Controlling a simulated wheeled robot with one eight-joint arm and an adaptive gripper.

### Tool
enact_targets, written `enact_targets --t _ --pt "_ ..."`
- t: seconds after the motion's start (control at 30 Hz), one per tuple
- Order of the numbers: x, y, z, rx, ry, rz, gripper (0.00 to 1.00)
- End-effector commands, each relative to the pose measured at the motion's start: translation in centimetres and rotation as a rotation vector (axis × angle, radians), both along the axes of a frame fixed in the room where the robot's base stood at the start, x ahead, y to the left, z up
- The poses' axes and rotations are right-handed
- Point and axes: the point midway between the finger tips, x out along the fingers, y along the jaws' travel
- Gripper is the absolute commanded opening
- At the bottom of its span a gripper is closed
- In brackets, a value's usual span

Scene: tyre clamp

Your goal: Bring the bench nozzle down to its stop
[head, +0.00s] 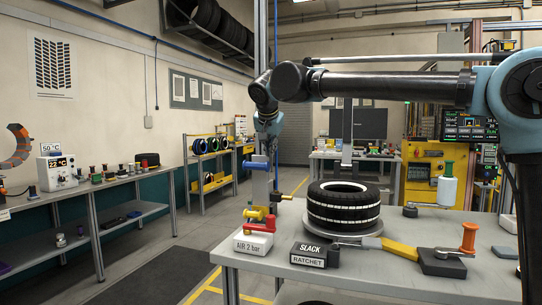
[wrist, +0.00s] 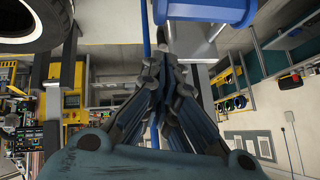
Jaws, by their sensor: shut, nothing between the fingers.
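A tall grey post (head: 261,195) stands at the left end of the bench, carrying a blue fitting (head: 258,166) that looks like the nozzle part, well above the bench top. Its spout and stop are too small to make out. My gripper (head: 270,148) hangs from my arm right by the post, close above the blue fitting. In the wrist view my gripper (wrist: 166,55) is shut with its fingertips together and holds nothing. A large blue block (wrist: 190,16) lies just beyond the fingertips. I cannot tell whether they touch.
A tyre (head: 344,215) lies on a round plate on the bench. Near the post are a yellow-and-red valve (head: 262,219) labelled AIR 2 bar and a black RATCHET box (head: 312,254). A white bottle (head: 447,190) and an orange-handled tool (head: 468,238) stand right. Open floor lies left.

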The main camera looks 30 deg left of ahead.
Motion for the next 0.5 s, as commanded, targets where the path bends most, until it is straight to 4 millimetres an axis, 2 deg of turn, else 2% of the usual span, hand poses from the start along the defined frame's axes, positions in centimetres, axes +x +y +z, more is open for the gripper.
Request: enact_targets --t 0.1,0.2,0.5 --pt "0.2 -0.8 2.2 0.001 0.000 -0.002 0.00" --pt "-1.3 -1.4 3.7 0.002 0.000 0.001 0.00" --pt "-4.1 -3.3 7.6 0.001 -0.001 -0.004 0.00"
